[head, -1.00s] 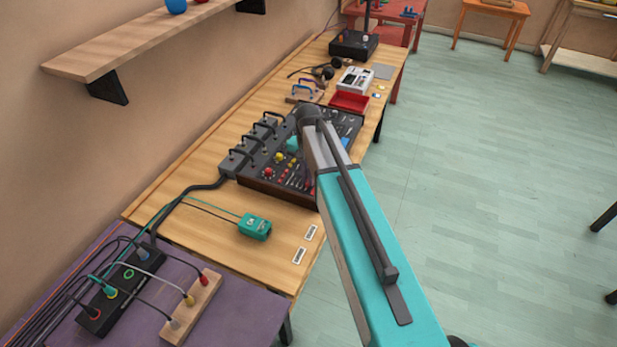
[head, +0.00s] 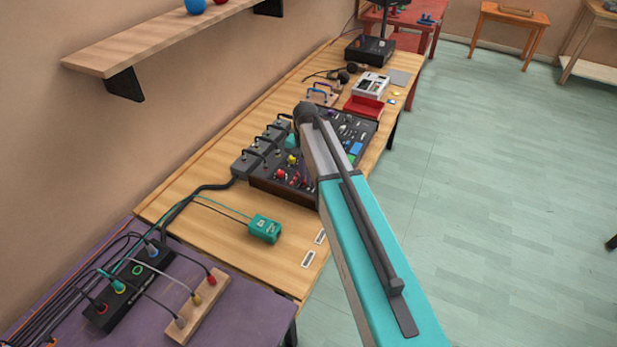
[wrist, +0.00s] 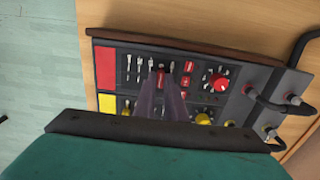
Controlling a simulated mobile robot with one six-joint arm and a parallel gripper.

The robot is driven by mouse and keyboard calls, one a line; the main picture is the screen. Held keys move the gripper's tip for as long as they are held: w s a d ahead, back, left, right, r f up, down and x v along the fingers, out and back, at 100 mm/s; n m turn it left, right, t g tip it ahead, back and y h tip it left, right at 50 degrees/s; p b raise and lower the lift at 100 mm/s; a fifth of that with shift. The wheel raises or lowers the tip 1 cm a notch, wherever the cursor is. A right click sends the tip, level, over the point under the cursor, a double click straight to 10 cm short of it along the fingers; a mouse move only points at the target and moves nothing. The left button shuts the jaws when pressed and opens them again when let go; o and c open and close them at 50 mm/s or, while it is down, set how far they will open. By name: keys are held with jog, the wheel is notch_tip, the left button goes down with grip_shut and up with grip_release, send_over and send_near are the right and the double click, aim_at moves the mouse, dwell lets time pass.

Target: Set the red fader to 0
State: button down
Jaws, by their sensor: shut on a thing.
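The dark mixer (head: 262,188) stands on the wooden bench, and its panel fills the middle of the wrist view (wrist: 240,72). A row of slim faders shows there, with pale caps to the left. The red fader (wrist: 161,66) has its cap at the tips of my gripper (wrist: 161,73). My gripper's purple fingers are shut on that cap and hide most of its slot and scale, so I cannot read its setting. In the head view my arm hides most of the gripper and the fader.
A red knob (wrist: 219,82) and yellow knobs (wrist: 203,119) sit close beside the fingers. Grey boxes with black cables (head: 246,163) line the mixer's wall side. A teal box (head: 265,229) lies on the bench nearer me. Open floor (head: 480,180) is on the right.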

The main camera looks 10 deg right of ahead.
jog(key=c, duration=1.8)
grip_release()
jog(key=shift+r, duration=0.1)
jog(key=shift+r+b, duration=1.9)
jog(key=shift+r, duration=4.9)
jog(key=shift+r, duration=0.15)
